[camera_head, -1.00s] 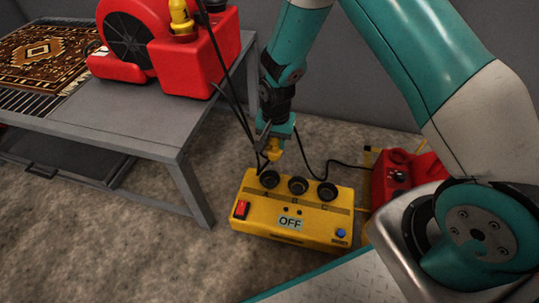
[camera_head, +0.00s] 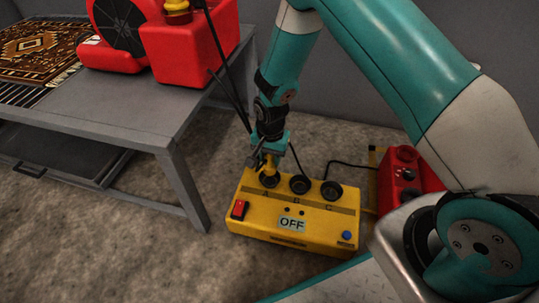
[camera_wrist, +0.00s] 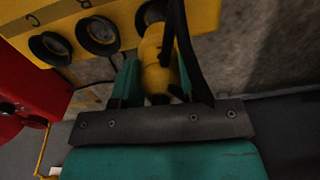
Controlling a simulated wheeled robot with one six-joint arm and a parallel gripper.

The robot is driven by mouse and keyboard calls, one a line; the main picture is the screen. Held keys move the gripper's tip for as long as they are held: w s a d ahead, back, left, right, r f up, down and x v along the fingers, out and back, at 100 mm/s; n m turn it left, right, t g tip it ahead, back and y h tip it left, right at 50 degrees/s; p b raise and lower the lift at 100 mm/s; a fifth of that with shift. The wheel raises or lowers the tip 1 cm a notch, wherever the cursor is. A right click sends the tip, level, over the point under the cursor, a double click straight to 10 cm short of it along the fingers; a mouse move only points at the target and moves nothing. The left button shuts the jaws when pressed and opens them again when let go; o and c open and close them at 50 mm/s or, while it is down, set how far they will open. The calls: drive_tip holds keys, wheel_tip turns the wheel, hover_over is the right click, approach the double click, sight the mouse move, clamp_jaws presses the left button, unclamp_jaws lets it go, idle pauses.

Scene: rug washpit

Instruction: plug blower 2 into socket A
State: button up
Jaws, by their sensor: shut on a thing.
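My gripper (camera_head: 266,160) is shut on a yellow plug (camera_head: 268,171) with a black cable. The plug is at socket A, the leftmost round black socket on the yellow power box (camera_head: 290,243). In the wrist view the plug (camera_wrist: 158,72) points at a black socket ring (camera_wrist: 150,12) and its front meets or overlaps it; I cannot tell how deep it sits. Sockets B (camera_head: 299,184) and C (camera_head: 331,190) are empty. The box reads OFF. A red blower (camera_head: 120,35) stands on the grey table; its number is not readable.
The grey table (camera_head: 130,110) with a patterned rug (camera_head: 40,48) is to the left. A red machine (camera_head: 402,175) stands right of the box. Black cables hang between table and gripper and run behind the box. Bare floor (camera_head: 130,255) lies in front left.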

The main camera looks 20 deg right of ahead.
sight(270, 167)
wheel_tip(270, 167, down, 2)
drive_tip(key=shift+f+b, duration=0.15)
drive_tip(key=shift+b, duration=0.6)
drive_tip(key=shift+r+p, duration=0.35)
drive_tip(key=shift+r, duration=0.05)
drive_tip(key=shift+p, duration=0.65)
drive_tip(key=shift+f+b, duration=0.8)
drive_tip(key=shift+f, duration=1)
drive_tip(key=o, duration=1.1)
drive_tip(key=shift+c, duration=0.2)
wheel_tip(270, 167, up, 17)
drive_tip(key=p, duration=0.9)
drive_tip(key=shift+s+r, duration=0.15)
drive_tip(key=shift+r, duration=0.05)
